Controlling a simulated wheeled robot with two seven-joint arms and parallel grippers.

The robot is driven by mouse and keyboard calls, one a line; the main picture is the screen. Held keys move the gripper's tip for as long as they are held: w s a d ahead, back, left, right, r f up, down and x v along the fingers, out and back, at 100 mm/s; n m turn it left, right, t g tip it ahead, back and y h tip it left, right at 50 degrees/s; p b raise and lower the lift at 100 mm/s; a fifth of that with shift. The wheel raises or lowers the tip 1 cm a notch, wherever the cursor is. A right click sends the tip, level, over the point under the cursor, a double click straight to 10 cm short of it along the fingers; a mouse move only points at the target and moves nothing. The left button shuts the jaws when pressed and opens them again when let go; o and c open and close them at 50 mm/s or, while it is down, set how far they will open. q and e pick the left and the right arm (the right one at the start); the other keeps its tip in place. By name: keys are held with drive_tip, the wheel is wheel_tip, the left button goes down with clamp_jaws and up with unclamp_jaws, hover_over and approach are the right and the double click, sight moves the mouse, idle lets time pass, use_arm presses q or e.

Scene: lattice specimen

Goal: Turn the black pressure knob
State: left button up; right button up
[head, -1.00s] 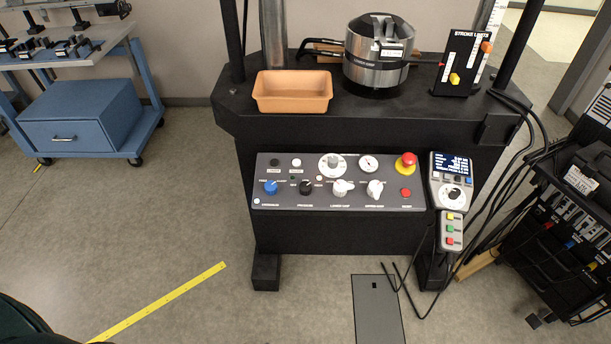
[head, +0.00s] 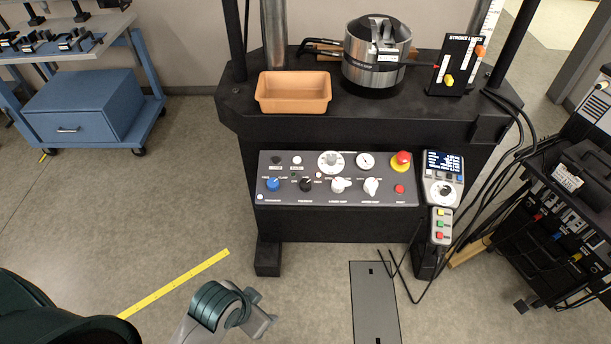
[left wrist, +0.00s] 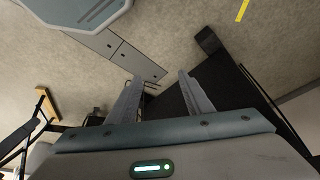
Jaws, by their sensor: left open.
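The black pressure knob (head: 305,187) is small and round, on the lower left of the sloped control panel (head: 390,212), just right of a blue knob (head: 273,184). It stands clear, with nothing touching it. My left arm shows at the bottom of the head view, well below and in front of the panel; its fingertips are hard to make out there. In the left wrist view my left gripper (left wrist: 160,76) is open and empty, its two fingers apart over floor and a dark base. The knob cannot be made out in that view. My right gripper is not in view.
A terracotta tray (head: 294,107) sits above the panel. Cables and a black cart (head: 560,220) stand at the right. The floor in front is mostly clear.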

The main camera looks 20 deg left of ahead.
use_arm(q)
drive_tip(key=w+d+r+m+h, duration=0.1)
drive_tip(key=w+d+r+m, duration=0.2)
drive_tip(key=w+d+m, duration=0.45)
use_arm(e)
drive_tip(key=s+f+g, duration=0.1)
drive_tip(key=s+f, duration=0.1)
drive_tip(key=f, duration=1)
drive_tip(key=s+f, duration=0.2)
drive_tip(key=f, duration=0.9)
use_arm(q)
wheel_tip(320, 180, up, 22)
drive_tip(key=m+g+y, duration=0.2)
drive_tip(key=m+g, duration=0.2)
drive_tip(key=m, duration=1.7)
hover_over(306, 182)
drive_tip(key=shift+a+f+n, duration=0.15)
drive_tip(key=shift+n, duration=0.1)
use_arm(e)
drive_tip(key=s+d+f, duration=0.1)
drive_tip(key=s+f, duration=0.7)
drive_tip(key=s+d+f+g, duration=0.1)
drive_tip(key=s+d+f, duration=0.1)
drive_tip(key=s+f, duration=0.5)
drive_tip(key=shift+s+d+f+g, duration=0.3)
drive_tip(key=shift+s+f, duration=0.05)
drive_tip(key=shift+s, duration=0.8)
use_arm(q)
drive_tip(key=shift+f, duration=0.2)
